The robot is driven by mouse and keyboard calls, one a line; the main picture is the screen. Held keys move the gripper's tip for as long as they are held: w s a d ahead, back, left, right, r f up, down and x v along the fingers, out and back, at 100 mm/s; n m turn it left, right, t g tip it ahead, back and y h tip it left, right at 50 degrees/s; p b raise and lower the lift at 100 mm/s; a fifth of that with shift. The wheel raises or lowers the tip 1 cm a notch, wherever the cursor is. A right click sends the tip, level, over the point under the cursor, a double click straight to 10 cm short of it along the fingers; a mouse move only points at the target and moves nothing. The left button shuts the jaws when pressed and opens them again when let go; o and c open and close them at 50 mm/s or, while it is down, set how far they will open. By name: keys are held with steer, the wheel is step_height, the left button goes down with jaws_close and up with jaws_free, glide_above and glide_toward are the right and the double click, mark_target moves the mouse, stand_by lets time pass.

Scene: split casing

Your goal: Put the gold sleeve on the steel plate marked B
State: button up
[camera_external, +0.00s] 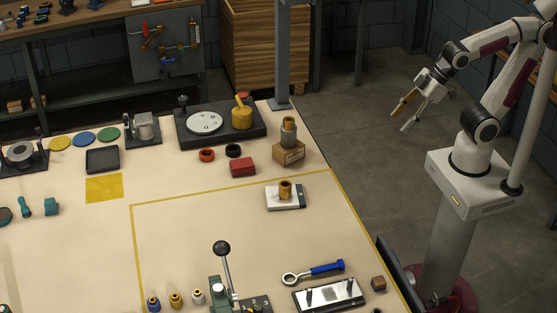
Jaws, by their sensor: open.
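A brownish-gold sleeve (285,190) stands upright on a small pale steel-like plate (272,203) with a dark right edge, inside the yellow outline. I cannot read a letter on this plate. Another small gold sleeve-like piece (176,300) stands at the front left, between a blue piece (153,304) and a silver piece (198,297). My gripper (402,121) is open and empty, in the air beyond the table's right edge, well apart from both gold pieces.
A wooden block (288,153) carrying a grey cylinder and a red block (243,167) stand behind the plate. A lever device (223,270), a blue-handled wrench (315,273) and a pegged fixture (330,295) are in front. The middle of the outlined area is clear.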

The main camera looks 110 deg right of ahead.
steer(key=s+a+g+y, duration=0.1)
steer(key=s+a, duration=0.2)
steer(key=s, duration=0.4)
steer(key=shift+s+r, duration=0.25)
steer(key=shift+s, duration=0.1)
stand_by(0.9)
